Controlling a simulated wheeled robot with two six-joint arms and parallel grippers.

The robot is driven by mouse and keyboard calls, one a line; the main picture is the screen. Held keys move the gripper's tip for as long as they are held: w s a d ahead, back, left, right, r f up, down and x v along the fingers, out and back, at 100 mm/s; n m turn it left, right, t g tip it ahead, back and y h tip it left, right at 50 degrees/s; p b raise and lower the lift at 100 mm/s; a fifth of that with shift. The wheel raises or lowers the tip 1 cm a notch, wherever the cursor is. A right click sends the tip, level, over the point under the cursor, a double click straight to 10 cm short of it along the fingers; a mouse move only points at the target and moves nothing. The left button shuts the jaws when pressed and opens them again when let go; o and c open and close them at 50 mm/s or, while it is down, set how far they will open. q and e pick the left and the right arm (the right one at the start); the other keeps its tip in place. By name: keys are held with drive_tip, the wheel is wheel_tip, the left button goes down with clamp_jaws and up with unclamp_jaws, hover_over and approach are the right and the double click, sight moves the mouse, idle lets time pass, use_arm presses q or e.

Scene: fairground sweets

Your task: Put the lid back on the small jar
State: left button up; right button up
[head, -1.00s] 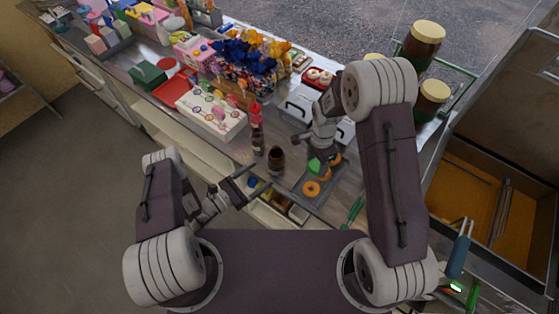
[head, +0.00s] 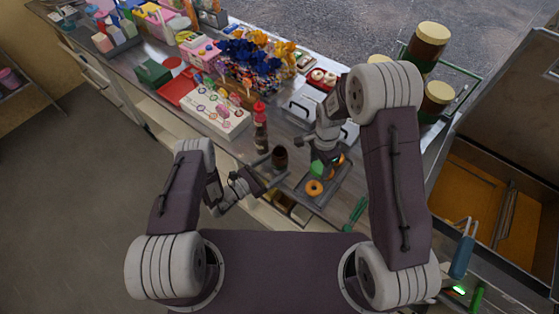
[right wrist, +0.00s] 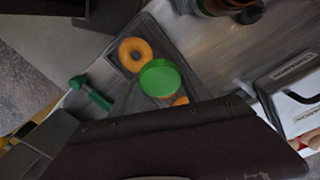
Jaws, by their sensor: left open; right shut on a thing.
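The small jar (head: 280,157), dark brown and open at the top, stands on the counter left of a grey tray; part of it shows at the top edge of the right wrist view (right wrist: 214,6). My left gripper (head: 273,170) is open, its fingers close to the jar on its near side; I cannot tell whether they touch it. The round green lid (head: 317,168) is at my right gripper (head: 322,160), which is shut on it, above the tray. In the right wrist view the lid (right wrist: 160,77) covers part of a doughnut. The right fingertips are hidden.
The grey tray (head: 338,188) holds orange ring doughnuts (head: 314,187). A red-topped bottle (head: 260,130) stands behind the jar. A white board of sweets (head: 216,108) is further left. Grey lidded boxes (head: 300,108) stand behind. A green-handled tool (head: 356,212) lies right of the tray.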

sight(286, 158)
use_arm(q)
drive_tip(key=b+x, duration=0.1)
drive_tip(key=x, duration=0.4)
drive_tip(key=shift+w, duration=0.2)
drive_tip(key=shift+r, duration=0.1)
clamp_jaws()
